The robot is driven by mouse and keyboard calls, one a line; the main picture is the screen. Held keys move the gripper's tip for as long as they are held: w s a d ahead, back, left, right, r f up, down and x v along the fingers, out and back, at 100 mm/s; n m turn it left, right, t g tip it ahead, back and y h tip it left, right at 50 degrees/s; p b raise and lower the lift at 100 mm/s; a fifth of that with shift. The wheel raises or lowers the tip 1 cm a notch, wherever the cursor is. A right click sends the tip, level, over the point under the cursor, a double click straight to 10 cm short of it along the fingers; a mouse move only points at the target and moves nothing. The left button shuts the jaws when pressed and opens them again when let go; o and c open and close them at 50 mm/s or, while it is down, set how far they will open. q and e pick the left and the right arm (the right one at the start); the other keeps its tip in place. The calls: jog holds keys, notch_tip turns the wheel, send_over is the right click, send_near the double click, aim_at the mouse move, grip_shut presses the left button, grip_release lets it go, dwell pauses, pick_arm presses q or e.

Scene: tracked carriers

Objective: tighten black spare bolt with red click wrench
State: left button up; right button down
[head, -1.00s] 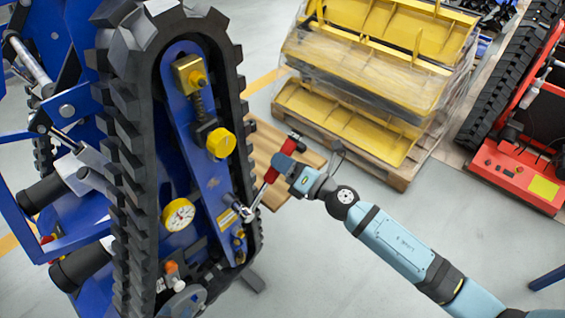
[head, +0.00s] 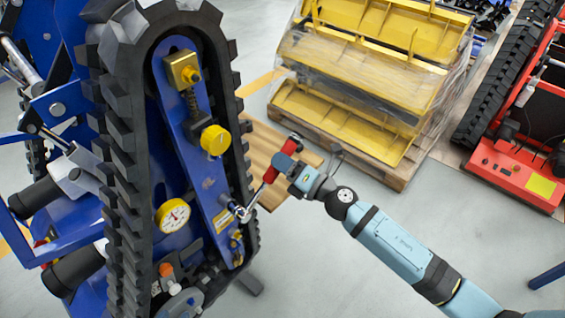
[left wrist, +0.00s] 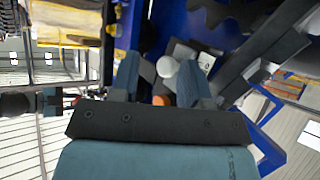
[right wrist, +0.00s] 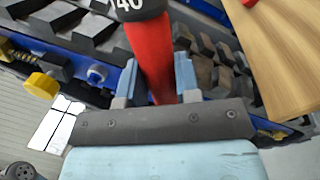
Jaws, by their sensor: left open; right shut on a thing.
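The red click wrench (head: 270,174) slants down from my right gripper (head: 296,173) to the lower right side of the blue track frame (head: 200,170). Its chrome head (head: 241,212) meets the frame beside a yellow label. The black spare bolt cannot be made out; the wrench head covers that spot. In the right wrist view, my gripper is shut on the red handle (right wrist: 150,55), which bears a white number. My left gripper (left wrist: 161,72) is open and empty in the left wrist view. Beyond its fingers are a white round knob (left wrist: 167,66) and an orange cap (left wrist: 160,100).
The black rubber track (head: 120,170) surrounds the frame, which carries a dial gauge (head: 172,215) and a yellow knob (head: 215,140). Yellow parts (head: 350,70) are stacked on a pallet behind. A red machine (head: 520,170) stands at right.

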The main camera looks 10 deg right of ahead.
jog(key=shift+w+d+f+m+b, duration=0.2)
jog(key=shift+d+f+m+b, duration=0.1)
jog(key=shift+f+m, duration=0.15)
jog(key=shift+w+d+f+m+b, duration=0.15)
jog(key=shift+d+f+m+b, duration=0.05)
jog(key=shift+f+m+b, duration=0.45)
jog(key=shift+f, duration=0.1)
jog(key=shift+w+d+f+m+t+b, duration=0.2)
jog(key=shift+f+m+t+b, duration=0.15)
jog(key=shift+f+m, duration=0.3)
jog(key=shift+f, duration=0.15)
jog(key=shift+d+f+m+b, duration=0.15)
jog(key=shift+f+m+b, duration=0.35)
jog(key=shift+f+m, duration=0.15)
